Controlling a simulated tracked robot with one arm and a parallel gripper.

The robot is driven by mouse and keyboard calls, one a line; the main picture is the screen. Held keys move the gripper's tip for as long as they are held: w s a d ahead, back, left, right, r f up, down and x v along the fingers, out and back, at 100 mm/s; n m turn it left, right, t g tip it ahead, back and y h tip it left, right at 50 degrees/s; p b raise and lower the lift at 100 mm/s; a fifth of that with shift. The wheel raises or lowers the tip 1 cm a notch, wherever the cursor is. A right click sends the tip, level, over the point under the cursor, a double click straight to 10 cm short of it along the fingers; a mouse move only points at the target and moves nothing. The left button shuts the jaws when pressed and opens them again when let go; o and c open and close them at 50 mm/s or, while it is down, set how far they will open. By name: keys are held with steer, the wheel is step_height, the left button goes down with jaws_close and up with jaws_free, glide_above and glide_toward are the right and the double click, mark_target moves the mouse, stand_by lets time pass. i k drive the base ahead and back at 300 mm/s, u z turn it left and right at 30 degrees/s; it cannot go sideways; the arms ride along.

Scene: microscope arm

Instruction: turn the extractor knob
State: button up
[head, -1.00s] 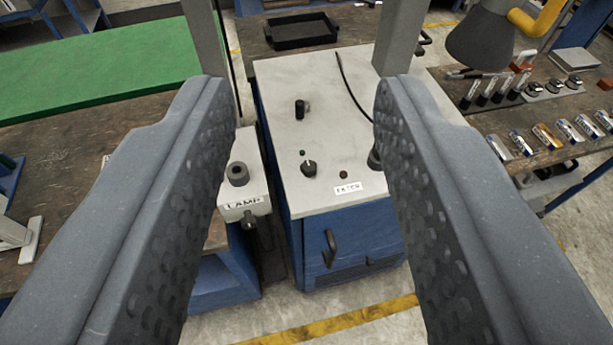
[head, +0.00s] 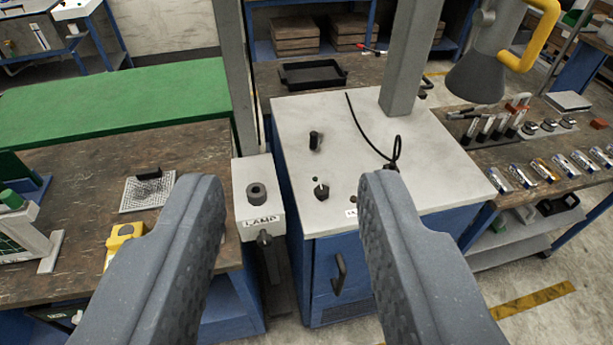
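My gripper (head: 290,190) is open and empty, its two dark grey fingers reaching up from the bottom of the view. Beyond it is a white-topped blue cabinet (head: 440,185). On its top are a black knob with a light pointer mark (head: 321,191), a black upright part (head: 315,140), and a dark part (head: 391,168) partly behind the right finger. The cabinet's label is mostly hidden by that finger. Left of it, a narrow white box labelled LAMP (head: 262,222) carries a round dark knob (head: 257,194). I see no readable extractor label, so I cannot tell which knob is the extractor's.
A grey post (head: 410,60) rises at the cabinet's back and a thinner post (head: 236,80) behind the lamp box. A black cable (head: 370,135) lies across the cabinet top.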

mark_target(321, 192)
steer(key=u, duration=0.1)
steer(key=i, duration=1.1)
steer(key=z, duration=0.3)
